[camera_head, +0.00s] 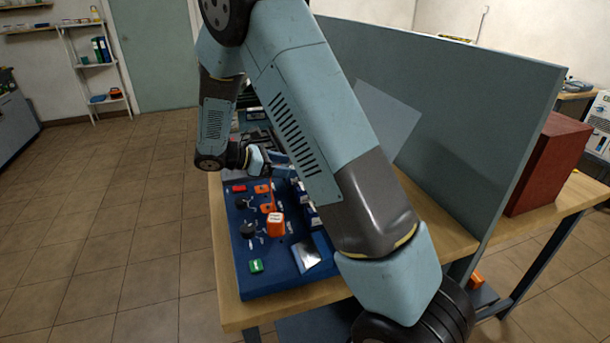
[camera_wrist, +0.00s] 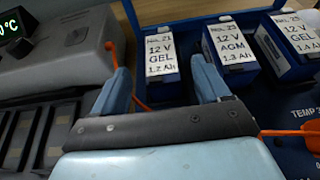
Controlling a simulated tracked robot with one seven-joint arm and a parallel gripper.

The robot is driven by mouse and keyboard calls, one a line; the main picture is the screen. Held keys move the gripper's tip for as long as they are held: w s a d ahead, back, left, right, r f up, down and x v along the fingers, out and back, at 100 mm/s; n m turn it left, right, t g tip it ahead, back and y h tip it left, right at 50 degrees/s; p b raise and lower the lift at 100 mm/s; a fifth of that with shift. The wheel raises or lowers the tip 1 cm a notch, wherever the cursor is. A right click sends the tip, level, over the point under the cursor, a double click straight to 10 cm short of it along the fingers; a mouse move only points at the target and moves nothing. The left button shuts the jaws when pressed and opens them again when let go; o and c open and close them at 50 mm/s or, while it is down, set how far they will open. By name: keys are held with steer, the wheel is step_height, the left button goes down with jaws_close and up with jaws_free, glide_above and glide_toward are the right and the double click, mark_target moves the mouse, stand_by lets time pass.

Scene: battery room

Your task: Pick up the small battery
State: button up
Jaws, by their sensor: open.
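In the wrist view three blue batteries with white labels stand in a row at the top: a 12 V GEL (camera_wrist: 162,58), a 12 V AGM marked 1.3 Ah (camera_wrist: 232,52) and another 12 V GEL (camera_wrist: 292,45). I cannot tell which is the small battery. My gripper (camera_wrist: 161,70) is open, its two blue fingers apart with nothing held between them. The left GEL battery shows beyond the gap between the fingers. In the head view my gripper (camera_head: 270,160) is over the far part of the bench, and my arm hides part of the batteries.
A blue tray (camera_head: 262,287) on the wooden bench (camera_head: 232,316) holds orange, red, green and black items. A grey device (camera_wrist: 55,55) lies left of the fingers in the wrist view. A tall grey-blue panel (camera_head: 480,115) stands along the right.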

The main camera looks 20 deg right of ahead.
steer(key=x, duration=0.4)
steer(key=shift+d, duration=0.3)
steer(key=shift+r, duration=0.1)
jaws_close()
stand_by(0.3)
